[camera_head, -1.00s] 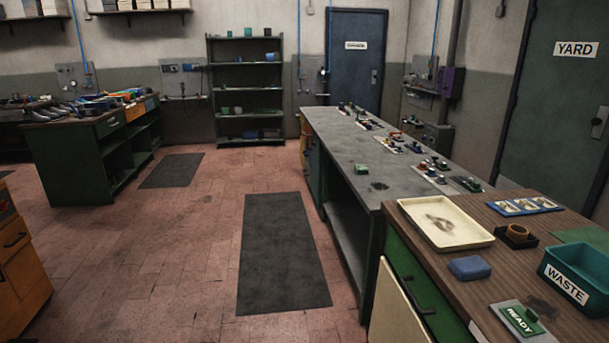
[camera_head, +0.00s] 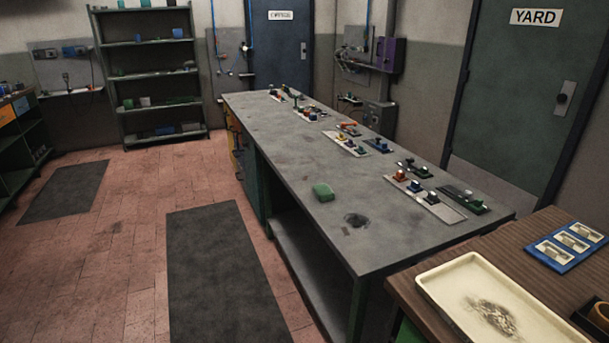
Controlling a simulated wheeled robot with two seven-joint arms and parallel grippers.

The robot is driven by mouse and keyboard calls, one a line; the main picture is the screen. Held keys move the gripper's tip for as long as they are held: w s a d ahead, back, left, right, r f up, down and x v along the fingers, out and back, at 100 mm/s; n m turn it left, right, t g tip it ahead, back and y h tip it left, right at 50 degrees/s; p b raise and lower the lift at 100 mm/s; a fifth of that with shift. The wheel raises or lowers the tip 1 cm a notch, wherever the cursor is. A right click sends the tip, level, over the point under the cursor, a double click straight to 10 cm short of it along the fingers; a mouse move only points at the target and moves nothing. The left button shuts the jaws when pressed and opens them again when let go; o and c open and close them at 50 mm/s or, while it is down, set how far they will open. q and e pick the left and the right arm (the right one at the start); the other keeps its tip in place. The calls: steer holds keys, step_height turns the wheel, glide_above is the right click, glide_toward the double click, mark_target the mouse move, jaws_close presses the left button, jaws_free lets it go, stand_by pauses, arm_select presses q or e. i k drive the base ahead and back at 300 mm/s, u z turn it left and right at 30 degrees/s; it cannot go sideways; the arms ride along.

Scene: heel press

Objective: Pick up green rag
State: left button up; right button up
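A small green folded thing, which looks like the green rag (camera_head: 323,192), lies on the grey workbench (camera_head: 290,160) near its left edge. It is to the left of a dark round stain or hole in the bench top. Nothing touches it. Neither of my grippers is in view.
Several small fixtures on plates (camera_head: 425,197) line the bench's right side. A cream tray (camera_head: 450,310) and a blue tray (camera_head: 566,245) sit on a brown wooden table at the lower right. A dark mat (camera_head: 222,270) lies on open floor left of the bench. Shelves (camera_head: 150,70) stand at the back.

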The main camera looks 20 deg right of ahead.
mark_target(322, 192)
steer(key=i, duration=2.25)
steer(key=z, duration=2.65)
